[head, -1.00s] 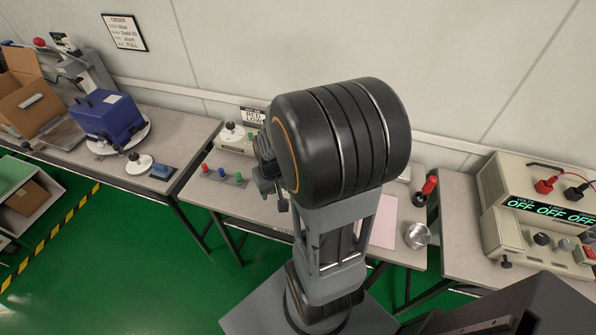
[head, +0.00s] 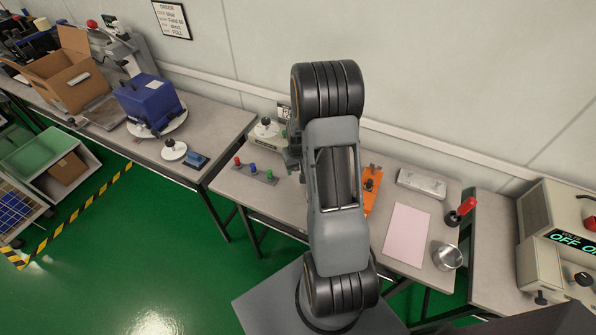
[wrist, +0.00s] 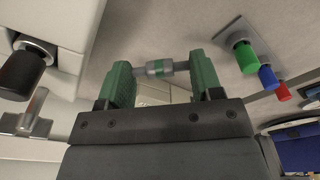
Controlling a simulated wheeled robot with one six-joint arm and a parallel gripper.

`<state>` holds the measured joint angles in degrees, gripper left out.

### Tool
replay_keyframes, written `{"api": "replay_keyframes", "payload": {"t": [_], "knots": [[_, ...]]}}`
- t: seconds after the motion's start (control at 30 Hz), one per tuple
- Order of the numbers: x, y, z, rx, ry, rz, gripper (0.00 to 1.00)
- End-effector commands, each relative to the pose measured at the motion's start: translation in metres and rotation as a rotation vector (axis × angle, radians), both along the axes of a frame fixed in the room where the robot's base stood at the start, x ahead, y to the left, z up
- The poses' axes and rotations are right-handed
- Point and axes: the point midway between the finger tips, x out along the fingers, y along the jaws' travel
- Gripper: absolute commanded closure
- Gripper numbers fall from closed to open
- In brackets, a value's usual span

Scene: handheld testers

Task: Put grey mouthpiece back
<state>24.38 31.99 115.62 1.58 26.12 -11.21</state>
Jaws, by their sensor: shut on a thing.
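In the head view my arm hides the held piece and most of the gripper. A grey strip (wrist: 232,29) with a green (wrist: 246,57), a blue (wrist: 267,76) and a red piece (wrist: 282,92) lies right of the gripper in the wrist view. In the head view the red (head: 237,160), blue (head: 253,168) and green (head: 269,176) pieces stand upright on the middle table, left of my arm.
A beige device (head: 262,143) with a knob stands behind the strip. An orange item (head: 372,188), a pink sheet (head: 407,233), a metal cup (head: 447,256) and a red-handled tool (head: 462,208) lie right of my arm. A blue box (head: 150,104) stands on the left table.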

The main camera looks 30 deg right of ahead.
Motion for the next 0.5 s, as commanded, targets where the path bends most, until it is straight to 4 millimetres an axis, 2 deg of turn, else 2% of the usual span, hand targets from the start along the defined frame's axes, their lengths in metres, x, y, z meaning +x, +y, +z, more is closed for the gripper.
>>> {"api": "replay_keyframes", "payload": {"t": [0.23, 0.5], "knots": [[0.008, -0.005, -0.012, 0.000, 0.001, -0.001, 0.65], [0.009, -0.006, -0.040, 0.000, 0.000, -0.001, 0.65]]}}
